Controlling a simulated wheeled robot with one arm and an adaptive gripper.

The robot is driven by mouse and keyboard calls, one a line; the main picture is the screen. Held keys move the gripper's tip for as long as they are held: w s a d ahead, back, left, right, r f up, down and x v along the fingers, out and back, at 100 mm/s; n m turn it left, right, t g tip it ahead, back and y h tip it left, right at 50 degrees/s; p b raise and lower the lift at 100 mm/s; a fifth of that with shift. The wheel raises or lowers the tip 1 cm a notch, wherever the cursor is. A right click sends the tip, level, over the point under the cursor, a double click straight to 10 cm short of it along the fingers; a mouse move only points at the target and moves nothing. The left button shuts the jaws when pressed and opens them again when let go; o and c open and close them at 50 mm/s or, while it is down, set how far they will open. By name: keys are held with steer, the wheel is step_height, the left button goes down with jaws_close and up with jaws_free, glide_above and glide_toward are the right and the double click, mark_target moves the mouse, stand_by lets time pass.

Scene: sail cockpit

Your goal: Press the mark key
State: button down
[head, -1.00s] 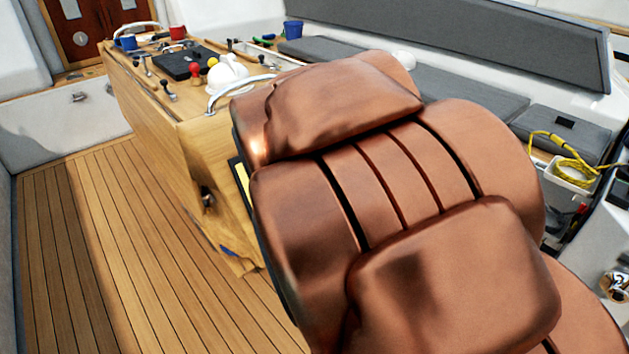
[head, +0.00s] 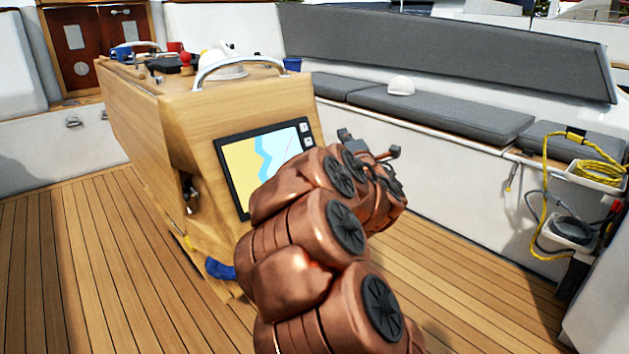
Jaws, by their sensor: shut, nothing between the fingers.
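The chartplotter (head: 236,165) is set in the end face of the wooden console, its screen showing a yellow and blue chart. Two small pale keys, an upper key (head: 306,128) and a lower key (head: 308,141), sit on its right edge. Their markings are too small to read, so I cannot tell which is the mark key. My copper arm covers the lower right of the plotter. My gripper (head: 372,150) shows as small dark parts beyond the arm, right of the keys in the picture, shut and empty. Its fingertips are partly hidden, and I see no contact with the keys.
A metal grab rail (head: 238,62) arches over the console (head: 165,125). A bench with grey cushions (head: 440,112) runs along the right, with a white cap (head: 401,86) on it. Yellow rope (head: 598,171) hangs at far right. The teak floor (head: 75,260) left of the console is clear.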

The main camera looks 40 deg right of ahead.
step_height(320, 180, down, 5)
steer(key=n+t+y+b, duration=0.2)
steer(key=n+b, duration=0.1)
steer(key=n, duration=0.1)
steer(key=shift+a+y, duration=0.1)
steer(key=shift+y, duration=0.3)
steer(key=shift+w, duration=0.1)
steer(key=w+f+b, duration=0.4)
steer(key=w, duration=0.3)
steer(key=shift+w, duration=0.35)
steer(key=shift+w+f, duration=0.1)
steer(key=shift+f, duration=0.05)
stand_by(1.0)
steer(key=shift+w, duration=0.25)
